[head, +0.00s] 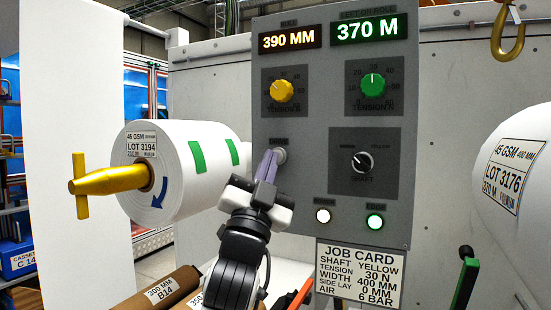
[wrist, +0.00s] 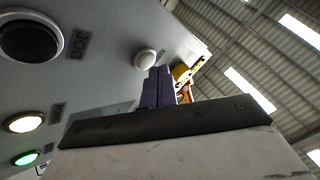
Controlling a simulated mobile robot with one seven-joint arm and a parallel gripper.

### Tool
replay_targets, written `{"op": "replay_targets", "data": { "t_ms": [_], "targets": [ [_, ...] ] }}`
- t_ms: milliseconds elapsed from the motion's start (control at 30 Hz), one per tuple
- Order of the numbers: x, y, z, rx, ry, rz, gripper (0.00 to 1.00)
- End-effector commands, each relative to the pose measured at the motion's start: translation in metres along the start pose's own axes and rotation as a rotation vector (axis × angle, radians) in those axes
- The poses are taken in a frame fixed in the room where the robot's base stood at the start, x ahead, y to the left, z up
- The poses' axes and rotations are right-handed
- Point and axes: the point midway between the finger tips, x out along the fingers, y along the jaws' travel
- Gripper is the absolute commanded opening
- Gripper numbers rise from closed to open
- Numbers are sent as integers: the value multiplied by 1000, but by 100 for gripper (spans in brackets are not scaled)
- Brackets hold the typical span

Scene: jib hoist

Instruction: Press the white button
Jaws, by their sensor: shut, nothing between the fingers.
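The white button (head: 281,155) is a small round cap in a ring on the grey control panel (head: 330,120), below the yellow tension knob. My gripper (head: 268,157) is shut and empty, with its purple fingers pointing at the panel. Its tips are at the button and cover its left part in the head view. In the wrist view the white button (wrist: 146,60) shows as a pale dome just beyond the fingertips (wrist: 158,72). I cannot tell whether they touch it.
A lit white lamp (head: 322,215) and a lit green lamp (head: 375,221) sit lower right. A black button (wrist: 30,40) marked JOG shows in the wrist view. A white roll (head: 180,165) with a gold shaft stands left; another roll (head: 520,165) is at right.

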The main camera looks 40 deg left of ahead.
Motion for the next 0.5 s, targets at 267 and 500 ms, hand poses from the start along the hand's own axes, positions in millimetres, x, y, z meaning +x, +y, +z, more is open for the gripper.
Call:
{"op": "replay_targets", "data": {
  "t_ms": [267,500],
  "targets": [
    [-18,-12,-11,3,1,-1,0],
    [-34,-24,-24,2,2,-1,0]
  ]
}}
